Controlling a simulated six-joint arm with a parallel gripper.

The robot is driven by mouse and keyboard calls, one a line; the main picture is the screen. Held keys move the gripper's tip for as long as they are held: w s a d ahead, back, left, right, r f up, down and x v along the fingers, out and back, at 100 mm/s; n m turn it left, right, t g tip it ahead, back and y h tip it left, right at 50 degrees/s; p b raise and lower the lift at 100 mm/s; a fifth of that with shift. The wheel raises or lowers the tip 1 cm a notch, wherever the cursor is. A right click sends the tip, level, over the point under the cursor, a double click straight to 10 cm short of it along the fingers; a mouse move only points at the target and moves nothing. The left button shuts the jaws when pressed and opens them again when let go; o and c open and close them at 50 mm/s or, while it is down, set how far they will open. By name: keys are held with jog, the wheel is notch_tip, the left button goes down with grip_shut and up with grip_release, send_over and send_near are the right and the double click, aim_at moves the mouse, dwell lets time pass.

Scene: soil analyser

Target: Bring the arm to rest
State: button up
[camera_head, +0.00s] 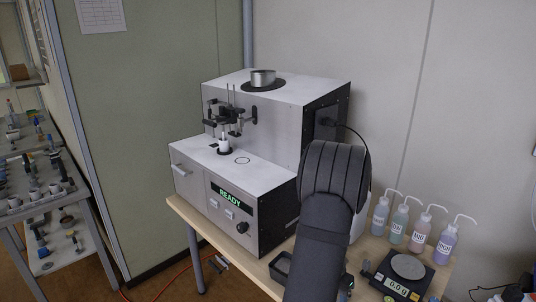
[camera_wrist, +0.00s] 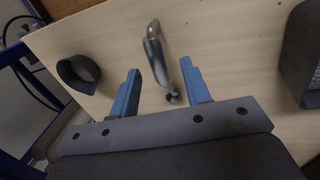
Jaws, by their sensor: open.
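My gripper (camera_wrist: 160,70) shows in the wrist view with its two blue fingers spread apart. No object is gripped between them. Beyond the fingertips, a shiny metal tool with a rounded end (camera_wrist: 154,30) lies over the light wooden table (camera_wrist: 215,40); how far below the fingers it is, I cannot tell. In the head view my dark arm (camera_head: 325,235) reaches up from the bottom edge in front of the soil analyser (camera_head: 235,178), and my gripper is hidden. The analyser's green display (camera_head: 230,194) reads READY.
A dark round cup (camera_wrist: 78,70) is left of the fingers, and a dark container (camera_wrist: 305,55) is right. Several wash bottles (camera_head: 421,230) and a balance (camera_head: 403,275) reading 0.0 g stand right of my arm. A small black tray (camera_head: 281,268) sits left of it.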

jog(key=shift+s+d+f, duration=0.1)
jog(key=shift+f, duration=0.7)
jog(key=shift+s+d+f, duration=0.1)
jog(key=shift+f, duration=0.65)
jog(key=shift+r, duration=0.15)
